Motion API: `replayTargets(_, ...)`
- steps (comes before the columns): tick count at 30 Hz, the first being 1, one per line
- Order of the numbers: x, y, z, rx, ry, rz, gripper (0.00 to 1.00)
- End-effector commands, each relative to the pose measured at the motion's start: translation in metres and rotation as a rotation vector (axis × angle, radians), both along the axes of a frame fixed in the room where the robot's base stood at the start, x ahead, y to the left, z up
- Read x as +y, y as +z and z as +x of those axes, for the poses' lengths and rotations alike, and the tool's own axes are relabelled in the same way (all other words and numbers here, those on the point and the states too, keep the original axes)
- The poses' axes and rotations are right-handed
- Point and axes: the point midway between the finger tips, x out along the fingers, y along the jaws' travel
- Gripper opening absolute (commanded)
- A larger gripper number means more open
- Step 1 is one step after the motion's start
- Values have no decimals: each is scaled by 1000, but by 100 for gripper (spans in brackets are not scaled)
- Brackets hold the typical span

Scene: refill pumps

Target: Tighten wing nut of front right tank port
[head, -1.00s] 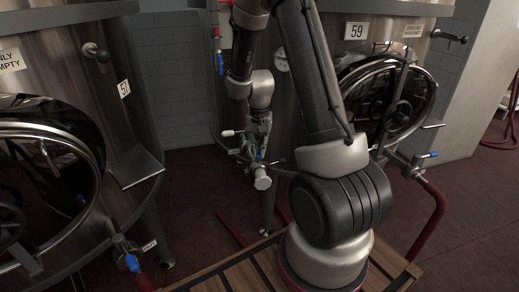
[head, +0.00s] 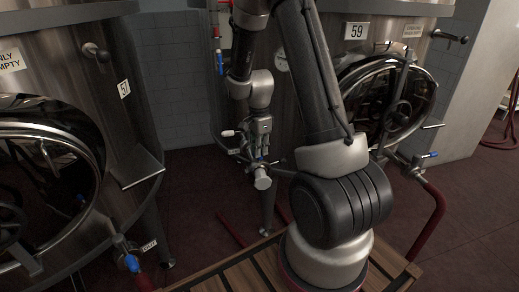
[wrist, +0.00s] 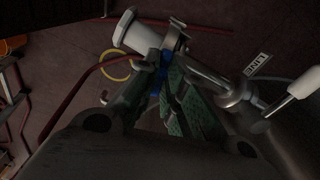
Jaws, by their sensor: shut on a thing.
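The front right tank port (head: 262,181) is a short pale metal pipe with a capped end, low beside the tank marked 59. It also shows in the wrist view (wrist: 128,30), with a metal clamp (wrist: 176,42) around its neck. A blue wing nut (wrist: 161,76) on the clamp sits between the green-padded fingers of my gripper (wrist: 168,92). My gripper points down above the port in the head view (head: 259,146) and is shut on the wing nut. The fingers hide most of the nut.
A white-handled valve (wrist: 304,84) and a "LINE" tag (wrist: 258,65) are close to the right of my fingers. Tank 57 (head: 120,130) stands at left. A red hose (head: 435,215) runs to the floor at right. A wooden slatted platform (head: 235,275) is in front.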

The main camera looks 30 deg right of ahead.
Motion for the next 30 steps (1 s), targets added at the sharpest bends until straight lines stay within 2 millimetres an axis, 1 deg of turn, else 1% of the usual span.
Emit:
replayTargets(6,0,1,1,-3,-107,0,0)
replayTargets(12,0,1,1,-4,-159,-1,0)
replayTargets(27,0,1,1,-4,-174,-1,0)
replayTargets(28,0,1,1,-4,-174,-1,16)
replayTargets(30,0,1,1,-4,-174,-1,29)
